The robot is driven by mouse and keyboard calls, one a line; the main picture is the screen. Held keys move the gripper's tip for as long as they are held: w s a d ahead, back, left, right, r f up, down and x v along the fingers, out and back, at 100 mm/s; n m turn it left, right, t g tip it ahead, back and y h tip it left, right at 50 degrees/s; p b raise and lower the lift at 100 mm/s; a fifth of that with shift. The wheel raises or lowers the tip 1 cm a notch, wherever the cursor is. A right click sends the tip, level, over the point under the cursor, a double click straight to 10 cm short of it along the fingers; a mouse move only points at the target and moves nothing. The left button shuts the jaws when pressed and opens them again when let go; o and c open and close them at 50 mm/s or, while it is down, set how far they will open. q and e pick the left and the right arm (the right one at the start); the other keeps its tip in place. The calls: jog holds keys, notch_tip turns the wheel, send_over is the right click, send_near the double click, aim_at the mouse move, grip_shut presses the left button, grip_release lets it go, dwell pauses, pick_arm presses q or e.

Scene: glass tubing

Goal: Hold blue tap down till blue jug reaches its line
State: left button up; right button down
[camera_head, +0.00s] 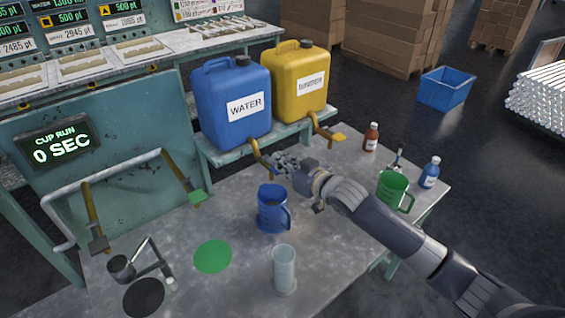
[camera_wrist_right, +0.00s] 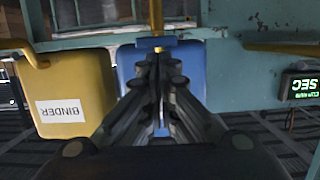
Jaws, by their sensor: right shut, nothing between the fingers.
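The blue WATER container (camera_head: 232,105) sits on a shelf, with a brass tap pipe (camera_head: 256,152) at its lower front. My right gripper (camera_head: 280,163) is shut and empty right beside this tap and hides part of it in the head view. In the right wrist view the shut fingertips (camera_wrist_right: 155,62) are close to the blue tap handle (camera_wrist_right: 150,43); I cannot tell if they touch it. The blue jug (camera_head: 270,210) stands upright on the metal table, below the tap. Its water level and line cannot be made out. My left gripper is out of view.
The yellow BINDER container (camera_head: 298,85) with a yellow tap (camera_head: 338,137) stands to the right. A clear cylinder (camera_head: 284,270), a green cup (camera_head: 392,190) and bottles (camera_head: 371,138) stand on the table (camera_head: 330,235). The display (camera_head: 58,146) reads CUP RUN 0 SEC.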

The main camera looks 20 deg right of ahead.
pick_arm(q)
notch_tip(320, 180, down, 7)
jog(key=b, duration=0.6)
pick_arm(e)
jog(key=f+t, duration=0.1)
jog(key=s+f+t, duration=0.1)
jog(key=f, duration=0.1)
jog(key=shift+d+f+t+y, duration=0.2)
jog(key=shift+f+t+y, duration=0.1)
jog(key=shift+y, duration=0.1)
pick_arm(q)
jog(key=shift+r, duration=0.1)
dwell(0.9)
